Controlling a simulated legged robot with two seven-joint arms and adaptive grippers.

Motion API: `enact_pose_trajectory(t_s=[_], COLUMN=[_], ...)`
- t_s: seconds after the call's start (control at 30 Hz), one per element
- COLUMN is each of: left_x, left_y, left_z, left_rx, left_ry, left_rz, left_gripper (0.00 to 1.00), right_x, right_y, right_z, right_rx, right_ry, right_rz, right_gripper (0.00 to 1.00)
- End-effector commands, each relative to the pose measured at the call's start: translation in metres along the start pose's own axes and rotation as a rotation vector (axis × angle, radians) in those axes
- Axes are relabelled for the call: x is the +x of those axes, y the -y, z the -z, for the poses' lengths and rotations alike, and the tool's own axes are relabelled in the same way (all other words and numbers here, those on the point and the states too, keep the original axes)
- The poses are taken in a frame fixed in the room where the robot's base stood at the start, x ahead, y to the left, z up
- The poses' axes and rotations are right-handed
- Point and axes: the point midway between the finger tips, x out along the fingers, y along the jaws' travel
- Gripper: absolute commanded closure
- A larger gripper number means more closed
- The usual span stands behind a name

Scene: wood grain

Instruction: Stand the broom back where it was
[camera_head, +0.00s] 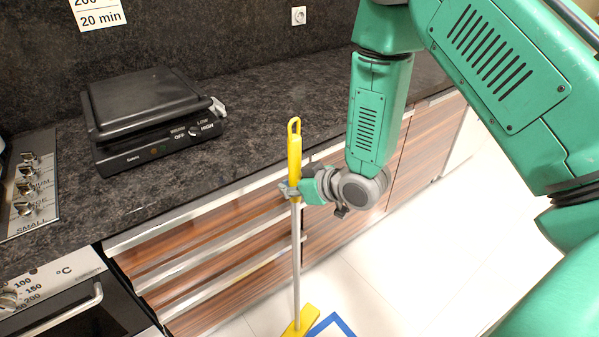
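The broom (297,262) has a yellow grip with a loop at the top, a grey shaft and a yellow head. It stands close to upright in front of the drawers, its head low at the bottom of the view. My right gripper (288,191) is closed around the broom at the lower end of the yellow grip. A blue outline (343,322) shows on the pale floor just right of the broom head. It is cut off by the bottom edge, and the head is beside or slightly over its left side. My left gripper is not in view.
A dark counter (250,110) runs behind the broom, with a black contact grill (150,115) on it. Wood-grain drawers (215,250) stand close behind the shaft. An oven (75,295) is at lower left. Pale floor (400,270) is clear to the right.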

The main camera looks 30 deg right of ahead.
Motion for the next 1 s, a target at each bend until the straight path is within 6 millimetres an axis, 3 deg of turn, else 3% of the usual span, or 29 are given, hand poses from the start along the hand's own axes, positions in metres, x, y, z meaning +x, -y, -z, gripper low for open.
enact_pose_trajectory(t_s=[0.1,0.23,0.73,1.0], left_x=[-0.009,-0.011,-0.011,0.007], left_y=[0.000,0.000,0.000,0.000], left_z=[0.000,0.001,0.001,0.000], left_rx=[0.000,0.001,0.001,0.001], left_ry=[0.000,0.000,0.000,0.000], left_rz=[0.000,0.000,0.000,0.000], left_gripper=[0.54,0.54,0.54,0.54], right_x=[-0.004,-0.006,-0.007,0.006], right_y=[-0.016,-0.024,-0.026,-0.026], right_z=[0.000,-0.003,-0.004,-0.025], right_rx=[-0.025,-0.040,-0.040,-0.041], right_ry=[0.010,0.020,-0.001,0.001], right_rz=[0.043,0.068,0.085,0.086], right_gripper=[1.00,1.00,1.00,1.00])
